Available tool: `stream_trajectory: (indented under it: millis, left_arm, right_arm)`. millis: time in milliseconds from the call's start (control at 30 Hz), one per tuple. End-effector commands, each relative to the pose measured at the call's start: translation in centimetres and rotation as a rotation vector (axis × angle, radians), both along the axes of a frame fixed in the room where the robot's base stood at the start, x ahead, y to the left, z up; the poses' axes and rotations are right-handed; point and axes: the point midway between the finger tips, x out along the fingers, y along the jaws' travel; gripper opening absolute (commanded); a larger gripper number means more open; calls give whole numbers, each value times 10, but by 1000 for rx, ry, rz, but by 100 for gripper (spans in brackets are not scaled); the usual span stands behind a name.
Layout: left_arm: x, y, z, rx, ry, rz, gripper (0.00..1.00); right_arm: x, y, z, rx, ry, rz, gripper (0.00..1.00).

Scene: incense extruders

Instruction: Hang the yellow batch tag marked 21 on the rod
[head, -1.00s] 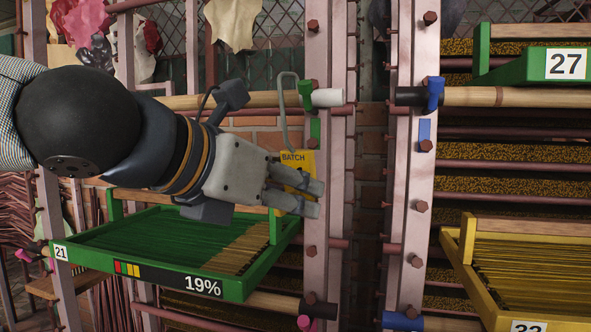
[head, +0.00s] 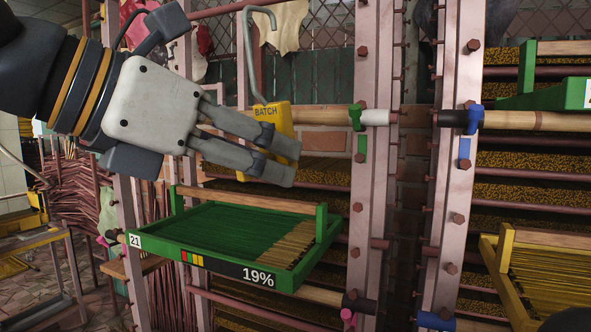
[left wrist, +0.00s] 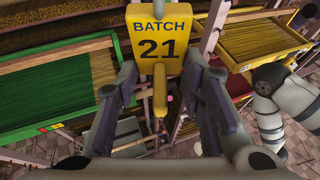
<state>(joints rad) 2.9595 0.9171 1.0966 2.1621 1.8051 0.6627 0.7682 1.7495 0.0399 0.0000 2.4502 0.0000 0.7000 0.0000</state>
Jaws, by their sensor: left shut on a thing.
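The yellow batch tag (head: 270,118) has a tall grey wire hook (head: 247,55) rising from its top. In the left wrist view the tag (left wrist: 155,40) reads BATCH 21. My left gripper (head: 287,163) is shut on the tag; the fingers (left wrist: 160,80) flank its yellow stem. The wooden rod (head: 325,115) runs across above the green tray marked 21, with a green clamp and a white end by the post. The tag overlaps the rod in the head view, and the hook's bend stands well above rod height. The depth between hook and rod is unclear. My right gripper is not visible.
The green tray (head: 164,250) marked 21 and 19% is below the tag. Yellow tray (head: 500,285) and another green tray (head: 560,96) are at the right. Hanging cloths are behind.

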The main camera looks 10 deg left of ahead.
Motion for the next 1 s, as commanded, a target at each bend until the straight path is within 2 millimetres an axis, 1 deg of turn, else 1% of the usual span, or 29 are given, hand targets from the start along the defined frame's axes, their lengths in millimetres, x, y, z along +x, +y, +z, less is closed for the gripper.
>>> stream_trajectory:
  millis: [133,433,567,1000]
  left_arm:
    - [-5,6,6,0,4,1,8]
    - [-6,6,26,1,2,0,8]
    - [-7,7,30,0,1,0,8]
    - [-42,34,30,0,2,-1,8]
  right_arm:
    - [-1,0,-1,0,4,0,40]
    - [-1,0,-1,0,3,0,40]
    - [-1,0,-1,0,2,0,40]
    - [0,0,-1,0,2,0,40]
